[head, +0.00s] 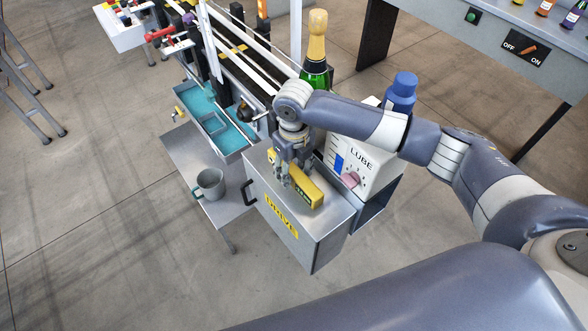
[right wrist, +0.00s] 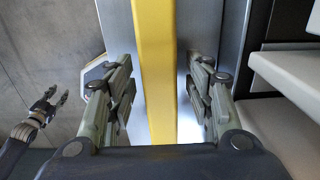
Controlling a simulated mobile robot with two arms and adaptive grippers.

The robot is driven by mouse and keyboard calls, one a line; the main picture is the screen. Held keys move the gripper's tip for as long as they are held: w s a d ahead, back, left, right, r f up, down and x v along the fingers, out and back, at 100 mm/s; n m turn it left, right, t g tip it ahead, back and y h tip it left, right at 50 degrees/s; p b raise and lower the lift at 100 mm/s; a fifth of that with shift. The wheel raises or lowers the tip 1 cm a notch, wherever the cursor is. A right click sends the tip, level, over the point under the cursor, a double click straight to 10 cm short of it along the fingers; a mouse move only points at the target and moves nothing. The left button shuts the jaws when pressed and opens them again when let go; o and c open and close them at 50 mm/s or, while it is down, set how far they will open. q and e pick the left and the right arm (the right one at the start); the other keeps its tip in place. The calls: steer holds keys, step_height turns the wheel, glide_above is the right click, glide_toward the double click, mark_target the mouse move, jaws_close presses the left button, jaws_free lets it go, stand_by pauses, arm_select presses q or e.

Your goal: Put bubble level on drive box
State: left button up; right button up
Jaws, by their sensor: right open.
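The yellow bubble level (head: 305,192) lies on the grey metal top of the drive box (head: 334,217), which has a yellow DRIVE label on its front. My right gripper (head: 293,174) is above the level, pointing down, its fingers hiding part of it. In the right wrist view the level (right wrist: 154,70) runs between the two spread fingers (right wrist: 157,88), with a gap on each side. My right gripper is open and holds nothing. My left gripper (right wrist: 45,104) shows small at the left of the right wrist view, fingers apart and empty; it is outside the head view.
A white LUBE unit (head: 362,160) with a blue-capped bottle (head: 400,92) stands right of the drive box. A green bottle with gold foil (head: 315,50) stands behind. A grey mug (head: 210,183) is on the side shelf at left, below a teal tray (head: 238,147).

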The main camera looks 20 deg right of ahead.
mark_target(294, 170)
step_height(294, 170, up, 12)
steer(key=p, duration=0.8)
steer(key=shift+p, duration=0.35)
